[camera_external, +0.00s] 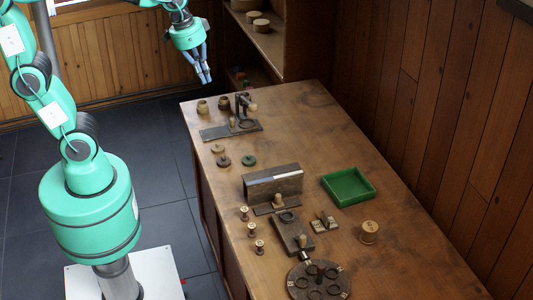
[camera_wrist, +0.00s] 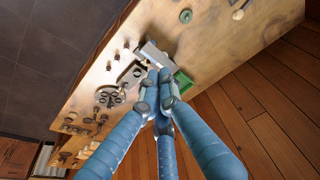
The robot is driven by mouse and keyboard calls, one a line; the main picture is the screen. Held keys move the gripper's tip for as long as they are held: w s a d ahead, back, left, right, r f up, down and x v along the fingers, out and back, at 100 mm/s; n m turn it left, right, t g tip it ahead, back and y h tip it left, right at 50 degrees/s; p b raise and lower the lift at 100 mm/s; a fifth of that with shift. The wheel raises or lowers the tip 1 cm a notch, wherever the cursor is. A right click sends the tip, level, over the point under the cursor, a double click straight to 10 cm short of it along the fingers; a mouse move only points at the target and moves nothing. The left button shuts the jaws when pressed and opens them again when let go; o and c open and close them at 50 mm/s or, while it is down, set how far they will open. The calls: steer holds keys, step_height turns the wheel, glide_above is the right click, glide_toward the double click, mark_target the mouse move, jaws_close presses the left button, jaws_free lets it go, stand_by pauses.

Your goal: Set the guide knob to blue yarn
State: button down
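My gripper (camera_external: 207,80) hangs high above the floor, left of the table's far end, apart from everything. In the wrist view its blue fingers (camera_wrist: 157,80) converge with tips close together; nothing shows between them, but whether they are shut is unclear. A small wooden knob (camera_external: 278,200) stands on a dark plate before an upright grey block (camera_external: 274,182). Another wooden knob (camera_external: 233,122) stands on a metal plate (camera_external: 214,132) at the far end. I cannot tell which is the guide knob. No blue yarn mark is readable.
A green tray (camera_external: 348,187), several small spools (camera_external: 244,213), coloured rings (camera_external: 249,160), a round wooden piece (camera_external: 369,232) and a dark dial with round holes (camera_external: 318,281) are on the table. A shelf (camera_external: 268,40) stands behind. The table's right side is clear.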

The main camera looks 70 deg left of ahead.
mark_target(278, 200)
steer(key=w+d+f+g+p, duration=0.15)
steer(key=w+d+f, duration=0.3)
steer(key=w, duration=0.55)
steer(key=w+d+f+g, duration=0.2)
steer(key=w+d+f, duration=0.25)
steer(key=w, duration=0.55)
steer(key=w+d+f+g, duration=0.1)
steer(key=w+d+f, duration=0.2)
steer(key=f, duration=0.4)
steer(key=w+d+f+m+g+p, duration=0.1)
steer(key=w+d+f, duration=0.2)
steer(key=f, duration=0.5)
steer(key=w+d+f+g+y, duration=0.1)
steer(key=w+d+f+g, duration=0.1)
steer(key=w+f, duration=0.2)
steer(key=shift+w+d+f, duration=0.35)
steer(key=shift+d+f, duration=0.05)
steer(key=shift+f, duration=1.25)
steer(key=shift+f, duration=0.15)
steer(key=x, duration=0.9)
steer(key=shift+s+f+b, duration=0.15)
steer(key=shift+f+b, duration=0.15)
steer(key=shift+f, duration=0.1)
steer(key=shift+s+a, duration=0.2)
steer(key=shift+s, duration=0.75)
steer(key=shift+s+a, duration=0.2)
steer(key=shift+s, duration=0.8)
